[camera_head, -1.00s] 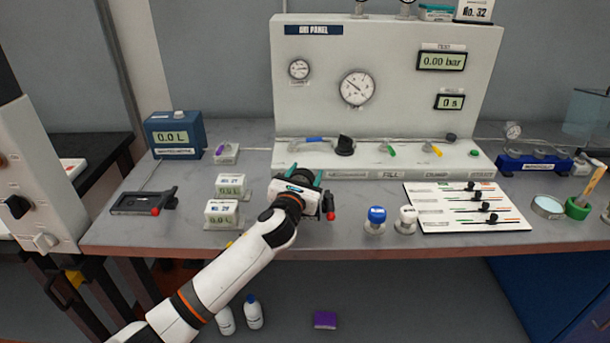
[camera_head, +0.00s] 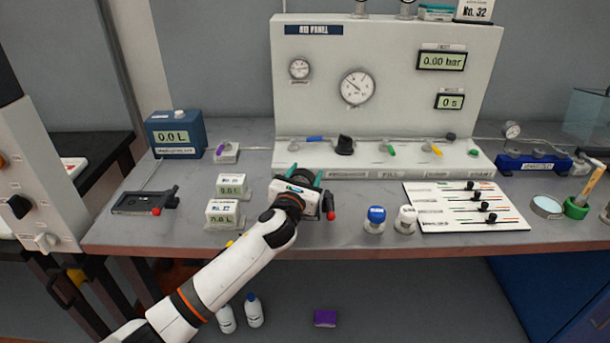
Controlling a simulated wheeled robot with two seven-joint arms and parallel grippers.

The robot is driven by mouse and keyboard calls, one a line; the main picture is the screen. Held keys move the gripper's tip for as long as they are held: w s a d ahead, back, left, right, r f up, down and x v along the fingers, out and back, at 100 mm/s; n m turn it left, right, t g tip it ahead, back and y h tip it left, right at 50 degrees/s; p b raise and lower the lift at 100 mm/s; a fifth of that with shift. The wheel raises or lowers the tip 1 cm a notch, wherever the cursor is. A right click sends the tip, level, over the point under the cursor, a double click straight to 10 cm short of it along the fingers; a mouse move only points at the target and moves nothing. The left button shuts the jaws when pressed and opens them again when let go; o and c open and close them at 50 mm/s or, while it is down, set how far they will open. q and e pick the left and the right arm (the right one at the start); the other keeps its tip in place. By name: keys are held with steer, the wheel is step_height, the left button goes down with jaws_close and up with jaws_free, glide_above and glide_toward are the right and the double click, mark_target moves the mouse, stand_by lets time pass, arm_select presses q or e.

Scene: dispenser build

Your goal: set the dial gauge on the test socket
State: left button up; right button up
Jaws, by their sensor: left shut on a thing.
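My left gripper (camera_head: 304,178) is over the bench in front of the panel base, its teal fingers pointing away from me. It is shut on a dark round thing (camera_head: 302,174), mostly hidden by the gripper, so I cannot tell whether this is the dial gauge. A small round dial gauge (camera_head: 512,130) shows at the blue block (camera_head: 535,164) on the right. Two more dials, a small one (camera_head: 299,69) and a larger one (camera_head: 357,88), are on the upright panel. I cannot pick out the test socket for certain. My right gripper is not in view.
The panel base (camera_head: 350,172) carries a black knob (camera_head: 344,145) and coloured levers. Two small display boxes (camera_head: 221,213) stand left of my gripper. A blue-capped jar (camera_head: 376,220), a white-capped jar (camera_head: 406,219) and a slider board (camera_head: 467,207) lie to the right.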

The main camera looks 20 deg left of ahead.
arm_select(q)
steer(key=shift+f, duration=0.55)
stand_by(0.6)
steer(key=o, duration=0.8)
steer(key=shift+s+r+p, duration=0.1)
steer(key=shift+s+p, duration=0.65)
steer(key=shift+s, duration=0.8)
steer(key=shift+s+p, duration=0.6)
steer(key=shift+s, duration=0.75)
steer(key=shift+s+a+p, duration=0.1)
steer(key=shift+s+p, duration=0.75)
steer(key=shift+s, duration=1.8)
